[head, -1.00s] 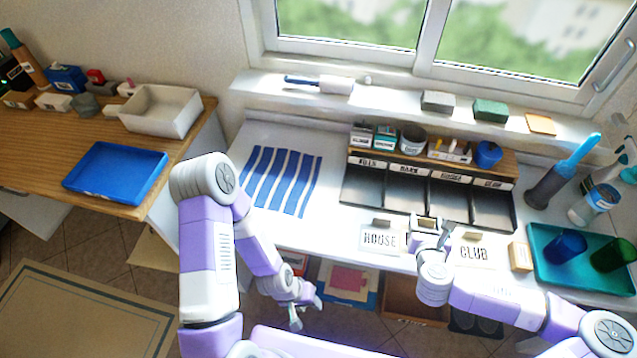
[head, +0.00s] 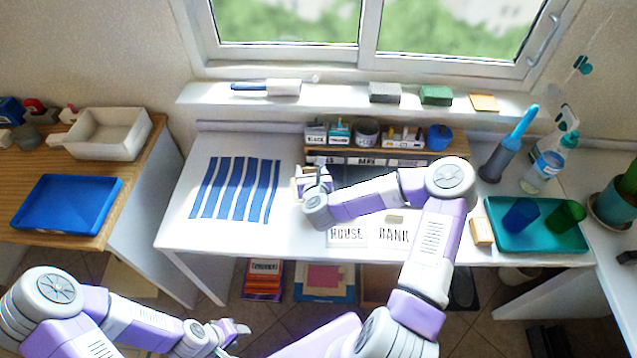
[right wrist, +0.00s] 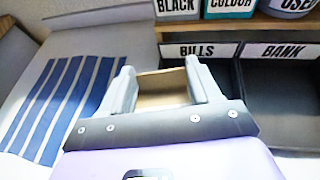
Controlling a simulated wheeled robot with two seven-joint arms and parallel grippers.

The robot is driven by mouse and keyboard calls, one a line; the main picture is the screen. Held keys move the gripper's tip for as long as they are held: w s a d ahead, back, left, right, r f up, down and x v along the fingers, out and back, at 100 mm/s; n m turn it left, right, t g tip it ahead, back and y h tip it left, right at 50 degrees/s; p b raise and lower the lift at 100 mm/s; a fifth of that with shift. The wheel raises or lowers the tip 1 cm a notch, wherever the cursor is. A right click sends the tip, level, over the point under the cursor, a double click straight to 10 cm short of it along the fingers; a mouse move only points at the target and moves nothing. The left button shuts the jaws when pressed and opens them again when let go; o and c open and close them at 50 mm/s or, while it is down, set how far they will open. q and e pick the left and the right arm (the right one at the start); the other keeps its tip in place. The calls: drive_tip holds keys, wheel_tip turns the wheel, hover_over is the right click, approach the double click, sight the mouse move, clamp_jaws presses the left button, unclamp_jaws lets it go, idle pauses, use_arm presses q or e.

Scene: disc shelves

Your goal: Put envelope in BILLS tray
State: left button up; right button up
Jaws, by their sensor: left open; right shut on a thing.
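My right gripper (head: 313,182) is shut on a small tan thing that I take for the envelope; it shows between the fingers in the right wrist view (right wrist: 162,88). Its lettering cannot be seen. The BILLS tray (right wrist: 224,76) is the leftmost dark compartment of the desk organizer, under the BILLS label (right wrist: 198,51). The gripper is held at the tray's left front, partly covering it in both views. I cannot tell its height above the tray. My left gripper (head: 238,331) is open and empty, low in front of the desk.
HOUSE (head: 347,234) and BANK (head: 393,235) envelopes lie at the desk front; my right arm crosses beside them. The BANK tray (right wrist: 280,90) adjoins BILLS. A blue striped area (head: 235,190) lies left. A teal tray (head: 560,238) with cups stands right.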

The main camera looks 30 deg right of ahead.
drive_tip(key=w+d+r+m+g+h, duration=0.1)
drive_tip(key=w+d+r+m+h, duration=0.15)
drive_tip(key=d, duration=0.35)
drive_tip(key=f, duration=0.1)
drive_tip(key=f+b, duration=0.1)
drive_tip(key=f, duration=0.3)
drive_tip(key=shift+w+d+f+b, duration=0.15)
drive_tip(key=shift+d+b, duration=0.1)
drive_tip(key=shift+b, duration=0.1)
wheel_tip(320, 180, down, 4)
drive_tip(key=shift+f+b, duration=0.1)
drive_tip(key=shift+b, duration=0.55)
drive_tip(key=shift+f, duration=0.1)
drive_tip(key=o, duration=1)
